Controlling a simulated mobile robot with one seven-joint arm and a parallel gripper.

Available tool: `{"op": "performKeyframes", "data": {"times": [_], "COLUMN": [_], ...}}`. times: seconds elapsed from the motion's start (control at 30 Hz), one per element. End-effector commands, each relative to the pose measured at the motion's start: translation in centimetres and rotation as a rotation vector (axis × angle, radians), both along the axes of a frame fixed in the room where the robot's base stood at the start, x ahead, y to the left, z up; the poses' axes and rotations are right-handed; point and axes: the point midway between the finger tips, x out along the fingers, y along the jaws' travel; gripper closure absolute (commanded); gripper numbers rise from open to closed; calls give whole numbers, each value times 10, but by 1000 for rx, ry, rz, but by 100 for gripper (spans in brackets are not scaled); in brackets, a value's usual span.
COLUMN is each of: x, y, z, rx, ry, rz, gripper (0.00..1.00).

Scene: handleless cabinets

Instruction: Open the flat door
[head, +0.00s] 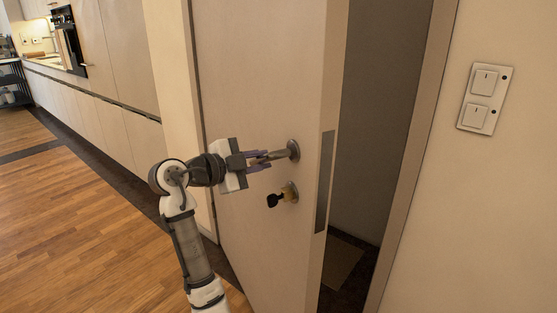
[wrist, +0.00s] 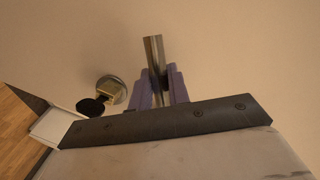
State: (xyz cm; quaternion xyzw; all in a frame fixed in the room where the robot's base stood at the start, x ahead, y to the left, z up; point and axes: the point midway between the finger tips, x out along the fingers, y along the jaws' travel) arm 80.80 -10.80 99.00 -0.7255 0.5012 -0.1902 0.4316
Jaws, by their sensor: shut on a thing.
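The flat door (head: 250,80) is a plain pale panel standing ajar, with a dark gap between its right edge and the frame. Its metal lever handle (head: 285,153) sticks out near that edge. A lock with a dark key (head: 273,200) sits below the handle. My gripper (head: 260,160) is shut on the handle, its purple fingers on either side of the lever. In the wrist view the handle (wrist: 153,55) runs up from between the fingers (wrist: 160,88), and the key (wrist: 92,107) shows at the left.
The door frame (head: 415,160) and a wall with two light switches (head: 483,98) are to the right. A mat (head: 340,262) lies on the dark floor beyond the gap. Wooden floor (head: 80,215) is clear at the left, with kitchen cabinets (head: 100,125) behind it.

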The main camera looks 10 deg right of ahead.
Motion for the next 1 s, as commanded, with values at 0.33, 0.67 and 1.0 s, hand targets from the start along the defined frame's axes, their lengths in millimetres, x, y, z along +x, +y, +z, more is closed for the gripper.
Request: {"op": "performKeyframes", "data": {"times": [0.33, 0.67, 1.0], "x": [-8, -8, -11], "y": [29, 27, 34], "z": [-1, 0, 0], "rx": [1, 2, 2], "ry": [2, 1, 0], "rz": [1, -2, -1], "gripper": [100, 64, 64]}}
